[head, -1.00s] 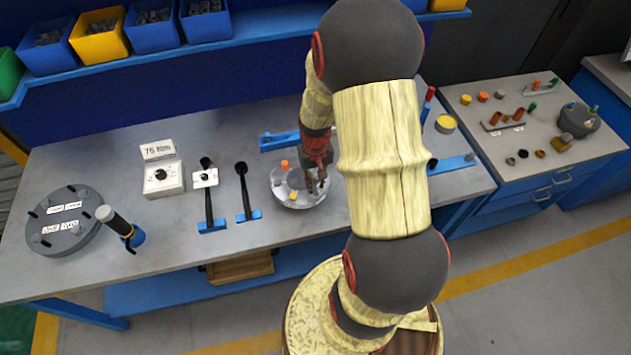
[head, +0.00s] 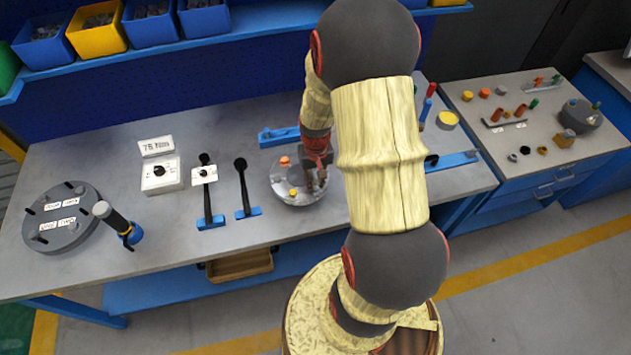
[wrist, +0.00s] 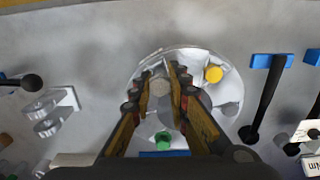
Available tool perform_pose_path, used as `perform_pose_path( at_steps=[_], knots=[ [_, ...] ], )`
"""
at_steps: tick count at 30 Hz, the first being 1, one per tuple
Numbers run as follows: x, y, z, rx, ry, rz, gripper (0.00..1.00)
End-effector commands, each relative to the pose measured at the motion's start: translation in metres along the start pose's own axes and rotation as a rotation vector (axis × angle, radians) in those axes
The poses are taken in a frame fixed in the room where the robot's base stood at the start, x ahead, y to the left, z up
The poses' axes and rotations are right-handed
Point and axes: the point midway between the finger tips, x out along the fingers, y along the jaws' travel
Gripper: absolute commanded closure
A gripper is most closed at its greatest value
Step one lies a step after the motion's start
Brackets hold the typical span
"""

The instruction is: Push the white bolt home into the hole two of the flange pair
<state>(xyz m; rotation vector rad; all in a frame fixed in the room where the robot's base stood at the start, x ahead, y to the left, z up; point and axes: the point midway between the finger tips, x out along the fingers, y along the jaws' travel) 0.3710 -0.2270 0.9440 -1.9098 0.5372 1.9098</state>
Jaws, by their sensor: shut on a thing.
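The flange pair (head: 290,200) is a round, pale metal disc on the bench, also seen in the wrist view (wrist: 228,90). My gripper (wrist: 160,80) is over it, its fingers closed on the sides of the white bolt (wrist: 158,88), whose pale head shows between the fingertips. In the head view my gripper (head: 318,182) is at the disc's right side. The bolt's shank and the hole under it are hidden, so I cannot tell how deep it sits. A yellow bolt (wrist: 214,74) and a green one (wrist: 163,140) stand on the disc. An orange one (head: 284,162) shows at its back.
Two black-handled levers (head: 242,185) on blue bases stand left of the flange. Farther left are a dial box (head: 160,174), an upright-handled tool (head: 118,222) and a labelled round plate (head: 62,240). A blue bar (head: 276,137) lies behind the flange.

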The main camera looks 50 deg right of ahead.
Motion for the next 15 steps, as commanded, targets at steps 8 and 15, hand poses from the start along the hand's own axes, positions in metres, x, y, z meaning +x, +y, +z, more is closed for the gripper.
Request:
perform_pose_path(
  at_steps=[8,15],
  knots=[
    [0.007,0.0,-0.0001,0.0,0.0,0.0,1.0],
    [0.0098,0.0,-0.0001,0.0,0.0,0.0,0.79]
  ],
)
